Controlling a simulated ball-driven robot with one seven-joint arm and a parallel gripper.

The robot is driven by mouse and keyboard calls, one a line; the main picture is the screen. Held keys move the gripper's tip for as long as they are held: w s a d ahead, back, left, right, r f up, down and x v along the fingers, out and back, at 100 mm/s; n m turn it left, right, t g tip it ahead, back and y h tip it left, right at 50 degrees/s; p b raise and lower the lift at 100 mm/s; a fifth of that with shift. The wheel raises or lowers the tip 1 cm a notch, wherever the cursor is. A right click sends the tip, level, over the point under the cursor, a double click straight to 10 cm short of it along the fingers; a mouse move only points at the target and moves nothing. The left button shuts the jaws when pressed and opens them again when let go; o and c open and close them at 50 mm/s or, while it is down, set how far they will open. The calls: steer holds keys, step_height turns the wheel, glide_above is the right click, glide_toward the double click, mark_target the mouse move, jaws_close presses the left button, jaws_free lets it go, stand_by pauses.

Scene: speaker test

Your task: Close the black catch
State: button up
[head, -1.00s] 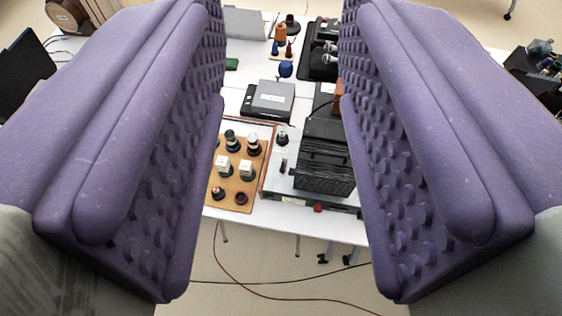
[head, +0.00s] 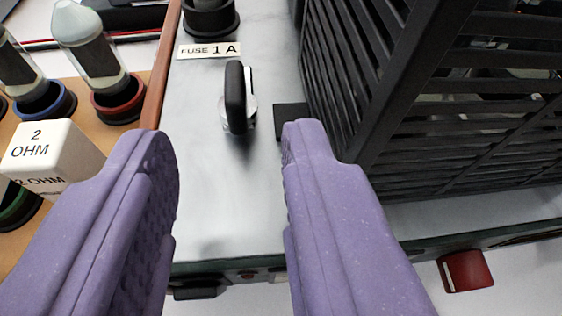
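The black catch (head: 236,98) is a narrow upright black lever on a round silver base, on a grey metal panel (head: 215,200) in the head view. Its long side runs away from me, roughly in line with my fingers. A small black block (head: 291,121) sits just right of it, at the foot of a black slatted cage (head: 445,100). My gripper (head: 228,138) is open and empty. Its two purple fingers reach in from below, the left tip left of the catch and the right tip right of it, near the block. I see no contact with the catch.
A "FUSE 1 A" label (head: 209,50) and a black round holder (head: 209,16) lie behind the catch. A "2 OHM" white block (head: 50,155) and lamps (head: 90,50) stand left on a brown board. A red knob (head: 465,271) is at the front right.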

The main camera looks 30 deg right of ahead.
mark_target(234, 93)
steer(key=b+x, duration=0.1)
steer(key=x, duration=0.5)
steer(key=shift+w+d+b, duration=0.15)
steer(key=shift+w+b, duration=0.05)
steer(key=shift+b, duration=0.15)
jaws_close()
